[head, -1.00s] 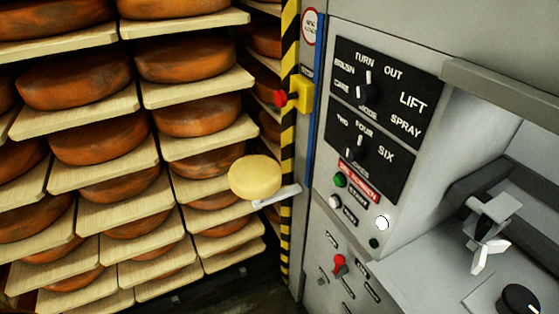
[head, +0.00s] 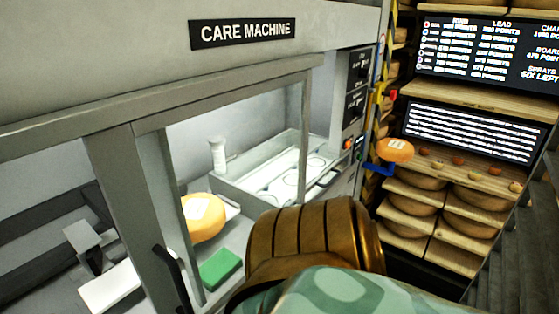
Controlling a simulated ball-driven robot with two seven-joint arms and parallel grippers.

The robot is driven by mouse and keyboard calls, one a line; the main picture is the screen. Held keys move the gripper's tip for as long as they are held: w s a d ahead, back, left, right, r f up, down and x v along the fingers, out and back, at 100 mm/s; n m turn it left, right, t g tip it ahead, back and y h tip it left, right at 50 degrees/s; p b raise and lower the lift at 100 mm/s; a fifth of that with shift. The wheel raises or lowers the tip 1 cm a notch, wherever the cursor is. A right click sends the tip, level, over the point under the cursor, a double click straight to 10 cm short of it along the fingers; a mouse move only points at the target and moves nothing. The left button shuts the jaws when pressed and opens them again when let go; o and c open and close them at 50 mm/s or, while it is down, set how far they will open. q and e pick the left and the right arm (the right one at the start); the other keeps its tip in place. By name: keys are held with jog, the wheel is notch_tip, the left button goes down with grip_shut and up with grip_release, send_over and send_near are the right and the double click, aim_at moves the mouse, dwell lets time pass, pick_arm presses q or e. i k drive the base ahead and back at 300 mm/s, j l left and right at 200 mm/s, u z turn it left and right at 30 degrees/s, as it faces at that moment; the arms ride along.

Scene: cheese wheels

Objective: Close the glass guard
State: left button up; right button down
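The glass guard looks like a clear pane in a grey frame (head: 305,128) on the front of the care machine (head: 110,45). A dark curved handle (head: 170,272) is at its lower left. Through the pane I see an orange cheese wheel (head: 203,213) with a pale label and a green block (head: 218,268). I cannot tell whether the guard is fully shut. Neither gripper shows. A brown ribbed part with a green patterned part, seemingly my own arm, covers the bottom middle and hides the lower right of the opening.
A white bottle (head: 217,155) and a tray with round outlines (head: 285,170) are inside the machine. A control panel (head: 358,85) is on its right end. Beyond, an orange cheese (head: 395,150) sits above a blue support, before shelves of wheels (head: 470,225) and text screens (head: 485,55).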

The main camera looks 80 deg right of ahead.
aim_at(113, 153)
jog(key=z, duration=2.25)
